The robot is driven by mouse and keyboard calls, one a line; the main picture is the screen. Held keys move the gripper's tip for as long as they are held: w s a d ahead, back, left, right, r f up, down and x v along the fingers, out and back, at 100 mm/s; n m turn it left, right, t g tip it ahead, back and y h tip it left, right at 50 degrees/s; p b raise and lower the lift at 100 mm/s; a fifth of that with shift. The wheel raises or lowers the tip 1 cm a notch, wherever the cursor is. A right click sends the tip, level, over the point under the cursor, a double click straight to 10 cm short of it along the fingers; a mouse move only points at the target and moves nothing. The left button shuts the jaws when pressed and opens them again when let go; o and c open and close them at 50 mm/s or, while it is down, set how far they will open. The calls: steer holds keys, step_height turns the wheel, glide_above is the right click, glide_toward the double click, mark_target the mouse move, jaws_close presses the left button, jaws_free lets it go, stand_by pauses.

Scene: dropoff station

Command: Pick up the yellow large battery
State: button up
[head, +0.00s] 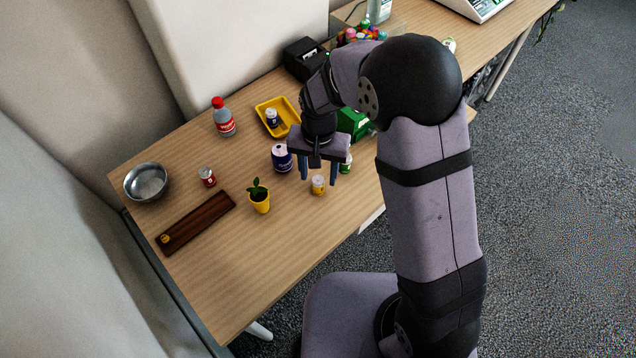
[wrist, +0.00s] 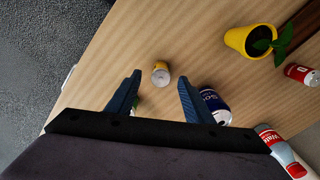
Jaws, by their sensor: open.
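A small yellow cylinder with a pale label, which looks like the yellow large battery (head: 318,185), stands on the wooden table (head: 290,245). It also shows in the wrist view (wrist: 161,73), ahead of the fingertips and between their lines. My gripper (head: 318,178) is open and empty, pointing down above the table close to the battery. In the wrist view its two blue fingers (wrist: 160,80) are spread to either side, with the battery apart from both.
A blue can (head: 281,158) stands close to the left of my gripper. A green-labelled item (head: 346,163) is partly hidden behind it. A potted plant (head: 260,200), a yellow tray (head: 291,113), a brown board (head: 200,222) and a metal bowl (head: 146,182) are further left. The front table is clear.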

mark_target(318, 179)
steer(key=shift+w+f+p, duration=0.2)
steer(key=shift+f+p, duration=0.5)
steer(key=shift+f, duration=1.95)
jaws_close()
